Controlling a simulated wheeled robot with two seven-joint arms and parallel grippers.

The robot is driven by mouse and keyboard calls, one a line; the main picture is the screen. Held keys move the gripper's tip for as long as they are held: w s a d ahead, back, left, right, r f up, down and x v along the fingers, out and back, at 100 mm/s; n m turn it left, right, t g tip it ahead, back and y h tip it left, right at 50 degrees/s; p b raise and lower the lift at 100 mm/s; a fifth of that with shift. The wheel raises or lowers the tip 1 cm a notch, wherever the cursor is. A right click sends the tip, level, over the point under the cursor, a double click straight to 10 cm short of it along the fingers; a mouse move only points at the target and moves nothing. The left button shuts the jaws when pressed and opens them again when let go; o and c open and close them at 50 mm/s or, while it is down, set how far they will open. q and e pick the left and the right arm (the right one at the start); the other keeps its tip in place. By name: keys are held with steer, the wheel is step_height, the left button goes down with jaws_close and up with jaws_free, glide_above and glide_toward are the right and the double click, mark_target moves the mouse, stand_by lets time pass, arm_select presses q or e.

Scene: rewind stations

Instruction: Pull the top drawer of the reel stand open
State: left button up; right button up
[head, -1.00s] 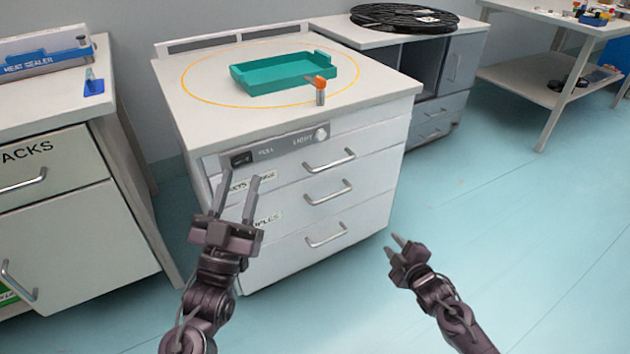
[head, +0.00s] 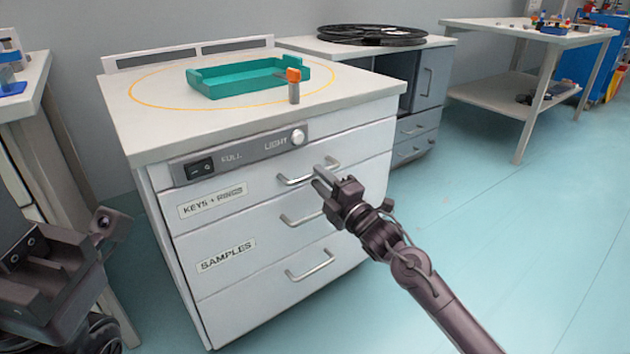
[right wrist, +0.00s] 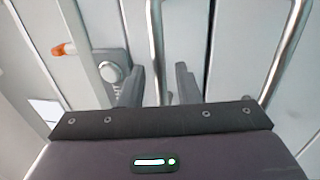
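The white drawer cabinet (head: 262,260) stands in front of me, its drawers all shut. The top drawer's bar handle (head: 296,178) is below the light knob (head: 298,137). My right gripper (head: 322,178) is at this handle, fingers open. In the right wrist view, the top handle (right wrist: 155,45) runs between the two fingers (right wrist: 157,90); I cannot tell whether they touch it. The second handle (right wrist: 287,50) lies to the right there. My left gripper (head: 45,265) is close at the lower left, its fingertips unclear. A black reel (head: 370,35) lies on a grey stand (head: 428,75) behind.
A teal tray (head: 240,88) and a small orange-topped grey item (head: 294,85) are on the cabinet top. Another bench (head: 25,90) stands at the left. A table (head: 530,30) is at the back right. The floor at the right is clear.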

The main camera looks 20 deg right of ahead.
steer(key=shift+x, duration=1.25)
jaws_close()
